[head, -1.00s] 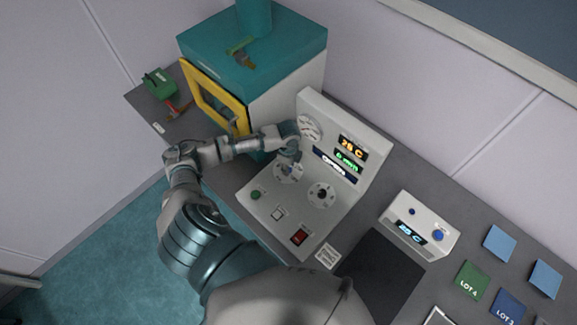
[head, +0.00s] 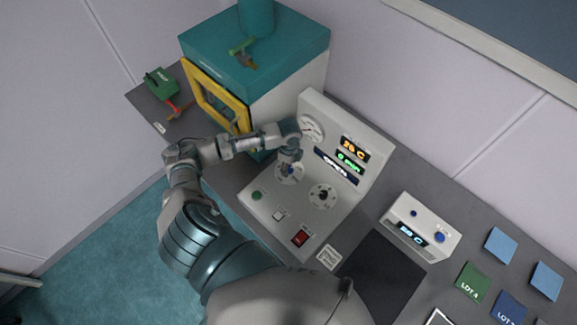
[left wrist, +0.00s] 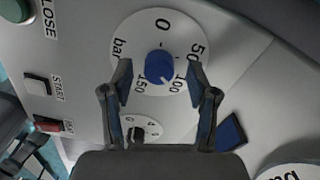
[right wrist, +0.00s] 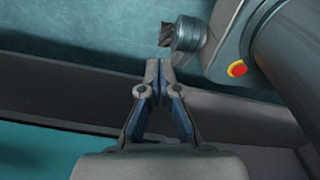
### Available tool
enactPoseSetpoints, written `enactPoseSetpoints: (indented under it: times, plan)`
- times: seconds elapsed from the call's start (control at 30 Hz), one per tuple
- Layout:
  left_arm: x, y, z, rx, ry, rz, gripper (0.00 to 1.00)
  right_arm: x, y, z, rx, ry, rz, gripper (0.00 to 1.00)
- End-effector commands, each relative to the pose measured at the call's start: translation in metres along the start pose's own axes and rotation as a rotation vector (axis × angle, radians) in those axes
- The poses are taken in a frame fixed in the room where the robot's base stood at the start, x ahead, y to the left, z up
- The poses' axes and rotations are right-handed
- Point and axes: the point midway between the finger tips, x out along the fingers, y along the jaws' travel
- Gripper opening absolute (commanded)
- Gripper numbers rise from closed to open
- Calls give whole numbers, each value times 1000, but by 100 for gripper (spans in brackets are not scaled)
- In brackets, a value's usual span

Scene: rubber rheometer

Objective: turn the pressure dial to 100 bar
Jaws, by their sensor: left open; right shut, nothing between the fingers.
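The pressure dial (left wrist: 140,30) is a white disc marked 0, 50, 100, 150 and bar, with a blue knob (left wrist: 159,66) at its middle. A pale mark on the knob faces between 100 and 150; its exact reading is unclear. In the head view, the dial (head: 280,176) lies on the sloping panel of the white console, partly hidden by my left gripper (head: 289,160). In the left wrist view, my left gripper (left wrist: 159,82) is open, one finger on each side of the knob, without visible contact. My right gripper (right wrist: 160,64) is shut and empty, away from the console.
Beside the dial are a second dial (head: 322,196), a green button (head: 257,195), a white button (head: 279,216) and a red switch (head: 299,238). A round gauge (head: 312,128) and displays stand behind. The teal press (head: 290,50) with a yellow-framed door is close to my left arm.

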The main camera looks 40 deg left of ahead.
Motion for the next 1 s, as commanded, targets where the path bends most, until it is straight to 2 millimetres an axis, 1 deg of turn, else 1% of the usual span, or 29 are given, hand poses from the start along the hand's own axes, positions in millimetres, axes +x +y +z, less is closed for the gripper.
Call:
enactPoseSetpoints:
  times: [0.1, 0.3, 0.4, 0.5, 0.63, 1.0]
  plan:
    - [-26, -2, 0, 2, 1, -7, 59, 0, 0, 0, 0, 0, 0, 0]
    - [-70, -2, 2, 2, 1, -4, 59, 0, 0, 0, 0, 0, 0, 0]
    - [-87, -2, 2, 1, 2, -2, 59, 0, 0, 0, 0, 0, 0, 0]
    - [-98, -3, 2, 0, 2, -1, 59, 0, -1, 0, 0, 0, 0, 0]
    - [-104, -2, 3, 0, 1, 1, 59, 0, -1, 0, 0, 0, 0, 0]
    - [-105, -2, 3, 1, 1, 1, 59, 0, -1, 0, 0, -1, 0, 0]
